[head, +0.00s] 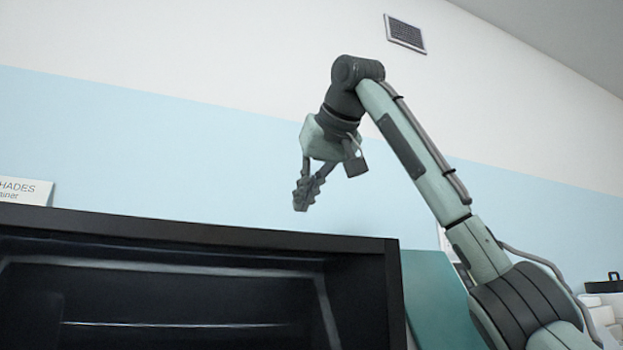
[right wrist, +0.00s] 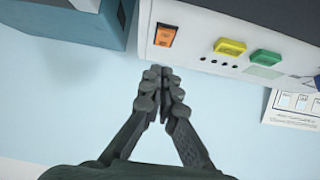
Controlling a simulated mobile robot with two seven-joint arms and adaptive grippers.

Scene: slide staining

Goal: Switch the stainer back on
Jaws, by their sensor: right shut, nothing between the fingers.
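In the right wrist view a pale panel (right wrist: 200,50) carries an orange rocker switch (right wrist: 165,35), a yellow button (right wrist: 229,47) and a green button (right wrist: 265,58). It looks like the stainer's control panel. My right gripper (right wrist: 160,76) is shut and empty. Its fingertips point at the panel, just below the orange switch in the picture; I cannot tell whether they touch it. In the head view my right gripper (head: 303,194) hangs above the right end of a black open-fronted housing (head: 200,232). The switch and buttons do not show there. My left gripper is not in view.
A teal panel (head: 437,300) stands right of the black housing. A sign (head: 24,191) ending in "HADES" is at the far left. In the wrist view a blue box (right wrist: 75,22) is at upper left and a printed sheet (right wrist: 293,106) at right.

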